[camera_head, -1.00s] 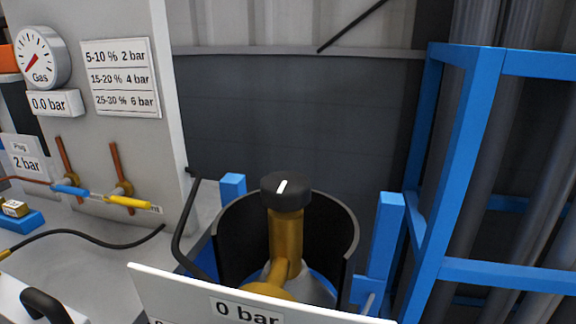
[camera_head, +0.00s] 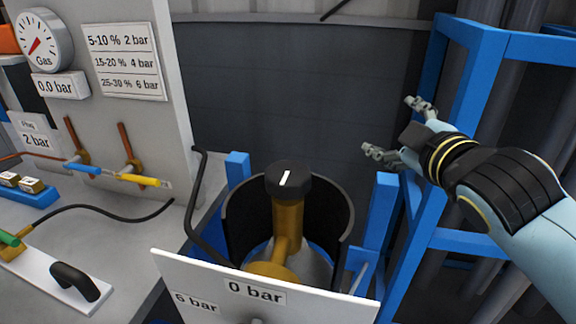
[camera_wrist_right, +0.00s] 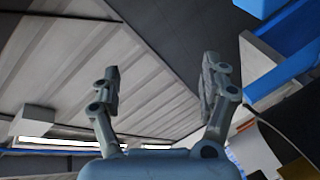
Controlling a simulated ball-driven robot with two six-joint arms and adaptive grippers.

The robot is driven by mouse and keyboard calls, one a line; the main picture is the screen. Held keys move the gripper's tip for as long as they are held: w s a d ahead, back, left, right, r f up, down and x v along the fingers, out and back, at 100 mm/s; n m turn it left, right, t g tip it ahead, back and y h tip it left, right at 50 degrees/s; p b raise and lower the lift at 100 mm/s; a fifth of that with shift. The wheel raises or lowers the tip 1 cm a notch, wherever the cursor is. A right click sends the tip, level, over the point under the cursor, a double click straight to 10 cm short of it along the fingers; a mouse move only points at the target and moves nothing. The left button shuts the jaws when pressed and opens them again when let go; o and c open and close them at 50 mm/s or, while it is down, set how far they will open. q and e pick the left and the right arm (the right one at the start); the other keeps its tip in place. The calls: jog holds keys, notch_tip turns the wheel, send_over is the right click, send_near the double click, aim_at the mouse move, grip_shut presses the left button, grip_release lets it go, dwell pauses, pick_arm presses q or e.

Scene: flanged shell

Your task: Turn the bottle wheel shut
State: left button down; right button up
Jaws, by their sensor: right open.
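The bottle wheel (camera_head: 288,181) is a black round knob with a white mark, on top of a brass valve stem (camera_head: 287,220). The valve rises from a grey bottle inside an open black cylindrical holder (camera_head: 338,222). My right gripper (camera_head: 393,127) is to the right of the wheel and above it, apart from it, with its fingers spread and empty. In the right wrist view its two fingers (camera_wrist_right: 160,85) stand wide apart with nothing between them. My left gripper is not in view.
A white sign reading 0 bar (camera_head: 262,294) stands in front of the bottle. Blue posts (camera_head: 381,212) and a blue frame (camera_head: 455,90) are to the right. A black bent bar (camera_head: 192,205) is beside the holder.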

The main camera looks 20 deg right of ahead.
jog(key=w+a+r+n+t+y, duration=0.35)
jog(key=w+r+n+t, duration=0.2)
jog(key=r+n, duration=0.3)
jog(key=a+r+n+g+y, duration=0.55)
jog(key=a+n+y, duration=0.35)
jog(key=n+y, duration=0.9)
jog(key=n+g+h, duration=0.5)
jog(key=n+g, duration=1.3)
jog(key=n, duration=0.3)
send_near(291, 170)
jog(key=shift+r, duration=0.1)
jog(key=shift+s+a, duration=0.1)
jog(key=shift+a, duration=0.1)
jog(key=p+x, duration=0.3)
jog(key=x, duration=0.6)
jog(key=shift+p, duration=0.4)
jog(key=shift+s+a+f, duration=0.1)
jog(key=shift+a+f, duration=0.3)
jog(key=shift+a, duration=0.1)
